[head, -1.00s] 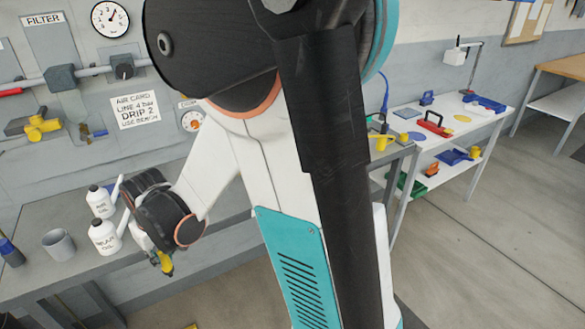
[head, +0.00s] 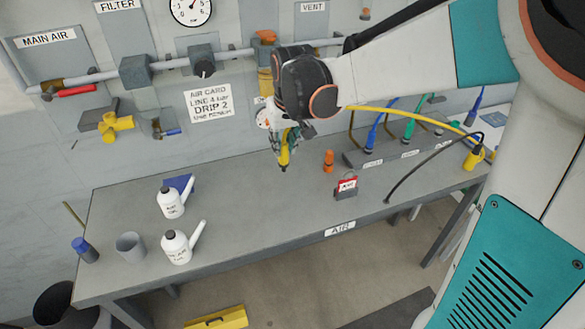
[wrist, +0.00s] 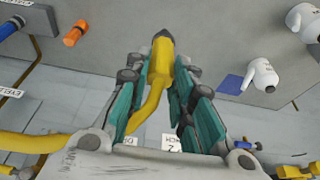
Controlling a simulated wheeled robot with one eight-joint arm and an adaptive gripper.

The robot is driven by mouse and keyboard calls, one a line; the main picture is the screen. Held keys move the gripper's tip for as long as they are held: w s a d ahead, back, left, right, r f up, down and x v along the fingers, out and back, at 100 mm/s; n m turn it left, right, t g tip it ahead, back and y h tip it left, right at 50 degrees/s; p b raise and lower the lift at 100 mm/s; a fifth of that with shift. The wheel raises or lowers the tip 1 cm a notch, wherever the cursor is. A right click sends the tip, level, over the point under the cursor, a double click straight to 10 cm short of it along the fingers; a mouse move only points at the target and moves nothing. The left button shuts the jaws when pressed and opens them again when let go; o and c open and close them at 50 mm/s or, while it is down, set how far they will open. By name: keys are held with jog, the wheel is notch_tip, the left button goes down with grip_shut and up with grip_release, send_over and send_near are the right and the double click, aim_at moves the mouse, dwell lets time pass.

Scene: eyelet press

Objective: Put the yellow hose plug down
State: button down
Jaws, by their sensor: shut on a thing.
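The yellow hose plug (head: 284,157) is held in my gripper (head: 284,143), its dark tip pointing down above the grey bench (head: 240,210). In the wrist view the plug (wrist: 160,62) sits between the teal fingers of my gripper (wrist: 160,78), which are shut on it. A yellow hose (head: 420,116) arcs across the right of the head view; in the wrist view, yellow hose (wrist: 148,108) runs back from the plug between the fingers. I cannot tell whether the tip touches the bench.
An orange fitting (head: 328,160) and a small red-and-white card stand (head: 347,187) are right of my gripper. A grey block (head: 395,150) with blue and green plugs lies farther right. White bottles (head: 177,246), a grey cup (head: 131,245) and a blue item stand left. Bench between is clear.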

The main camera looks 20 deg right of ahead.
notch_tip(320, 180, down, 19)
jog(key=b, duration=0.4)
jog(key=shift+r, duration=0.15)
jog(key=c, duration=1.8)
grip_release()
jog(key=o, duration=0.4)
